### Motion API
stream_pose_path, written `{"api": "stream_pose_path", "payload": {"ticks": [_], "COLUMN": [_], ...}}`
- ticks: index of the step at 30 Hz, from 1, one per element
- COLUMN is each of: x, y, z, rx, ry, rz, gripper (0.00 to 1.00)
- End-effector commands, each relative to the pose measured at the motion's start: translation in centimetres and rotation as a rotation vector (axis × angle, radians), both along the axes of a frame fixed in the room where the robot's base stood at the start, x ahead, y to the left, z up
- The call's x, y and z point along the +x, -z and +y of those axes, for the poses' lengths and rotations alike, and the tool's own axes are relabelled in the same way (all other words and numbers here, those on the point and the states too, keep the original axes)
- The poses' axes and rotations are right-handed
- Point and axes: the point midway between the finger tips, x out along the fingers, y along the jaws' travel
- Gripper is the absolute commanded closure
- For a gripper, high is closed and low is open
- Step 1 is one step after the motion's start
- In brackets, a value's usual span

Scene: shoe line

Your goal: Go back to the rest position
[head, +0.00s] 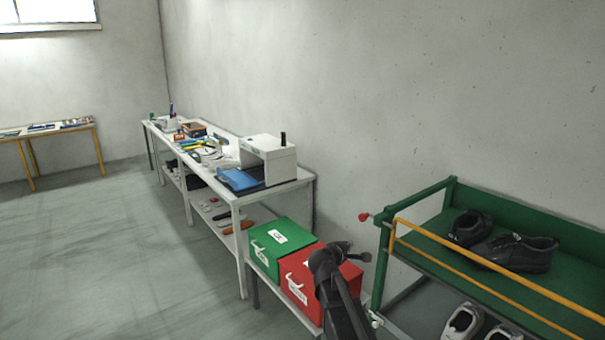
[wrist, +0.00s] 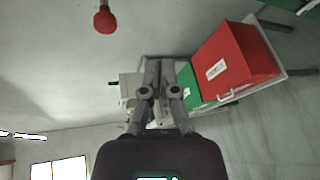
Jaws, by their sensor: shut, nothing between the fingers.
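My gripper (head: 366,257) is dark and shows at the lower middle of the head view, in front of the red box. Its tip is near the box's upper right side in the picture. In the wrist view my gripper (wrist: 159,63) has its two fingers together and holds nothing. The space just around the fingers looks free. Whether it touches anything behind it cannot be told from the head view.
A red box (head: 298,283) and a green box (head: 270,240) stand on a low bench beside the long white table (head: 232,195). A green rack (head: 560,232) with black shoes (head: 515,252) is close on the right. The floor on the left is clear.

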Motion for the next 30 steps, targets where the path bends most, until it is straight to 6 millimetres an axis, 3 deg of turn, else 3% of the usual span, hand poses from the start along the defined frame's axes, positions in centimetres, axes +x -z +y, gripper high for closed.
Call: {"api": "stream_pose_path", "payload": {"ticks": [6, 13, 18, 24, 30], "x": [-6.4, -13.7, -19.3, -25.3, -28.4], "y": [4.2, 8.7, 11.3, 12.9, 13.2], "z": [-3.6, -5.0, -4.3, -2.5, -0.9], "rx": [0.327, 0.672, 0.904, 1.126, 1.241], "ry": [0.232, 0.502, 0.703, 0.910, 1.026], "rz": [0.055, 0.147, 0.241, 0.367, 0.457], "gripper": [1.00, 1.00, 1.00, 1.00, 1.00]}}
